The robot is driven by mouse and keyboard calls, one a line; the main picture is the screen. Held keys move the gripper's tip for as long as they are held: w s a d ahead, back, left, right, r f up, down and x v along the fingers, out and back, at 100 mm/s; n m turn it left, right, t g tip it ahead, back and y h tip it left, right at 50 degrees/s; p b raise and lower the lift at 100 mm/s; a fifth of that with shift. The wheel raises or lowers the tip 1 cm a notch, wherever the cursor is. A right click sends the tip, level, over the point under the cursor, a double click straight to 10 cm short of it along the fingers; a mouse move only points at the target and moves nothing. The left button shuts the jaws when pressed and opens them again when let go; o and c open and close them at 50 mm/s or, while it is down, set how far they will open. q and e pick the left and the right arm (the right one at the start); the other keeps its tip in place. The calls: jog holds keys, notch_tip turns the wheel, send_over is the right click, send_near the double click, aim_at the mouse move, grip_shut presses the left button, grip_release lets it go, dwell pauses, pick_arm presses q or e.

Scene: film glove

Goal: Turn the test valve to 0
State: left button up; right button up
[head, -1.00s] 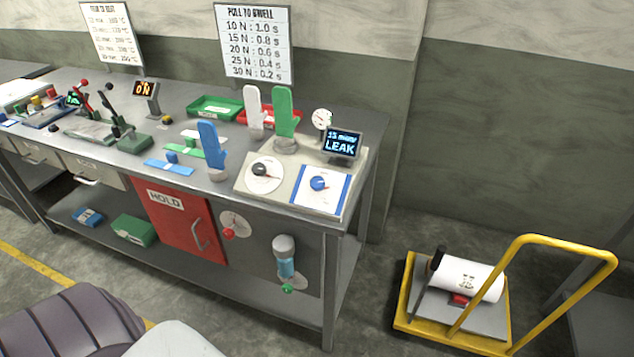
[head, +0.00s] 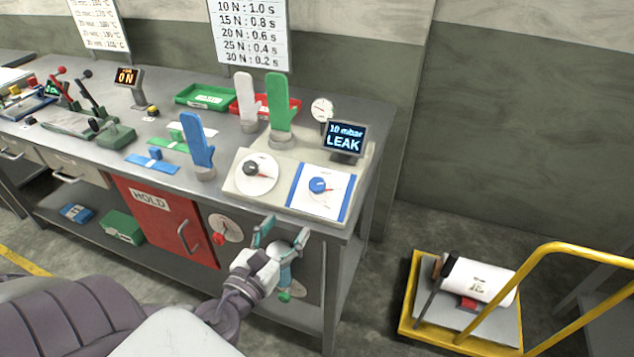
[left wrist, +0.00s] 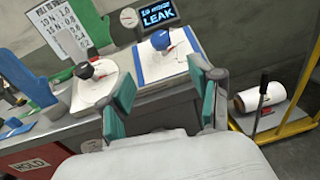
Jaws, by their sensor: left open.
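The tester panel (head: 272,200) at the bench's right end has two dials. A black knob (head: 250,169) sits on a round white dial, and a blue knob (head: 317,185) with a red pointer mark sits on a white plate with blue side strips. Which one is the test valve I cannot read. In the left wrist view the blue knob (left wrist: 160,40) is ahead, beyond my fingers, and the black knob (left wrist: 84,70) is to its left. My left gripper (head: 283,230) is open and empty, in front of the bench's front edge, below the panel and apart from both knobs. My right gripper is not in view.
A screen (head: 345,138) reading "10 mbar LEAK" and a round gauge (head: 322,109) stand behind the knobs. White, green and blue (head: 199,146) glove-shaped forms stand to the left. A yellow cart (head: 410,300) with a roll stands right of the bench.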

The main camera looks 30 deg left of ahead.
aim_at(315, 188)
pick_arm(q)
jog(key=w, duration=0.4)
jog(key=w+a+p, duration=0.1)
jog(key=w, duration=0.3)
jog(key=w+p, duration=0.1)
jog(key=w, duration=0.3)
jog(key=shift+w+a+r, duration=0.15)
jog(key=shift+a+r, duration=0.15)
jog(key=shift+r, duration=0.1)
jog(key=shift+w+f+p, duration=0.1)
jog(key=shift+w+p, duration=0.2)
jog(key=shift+w, duration=0.25)
jog(key=c, duration=1.2)
jog(key=shift+o, duration=0.2)
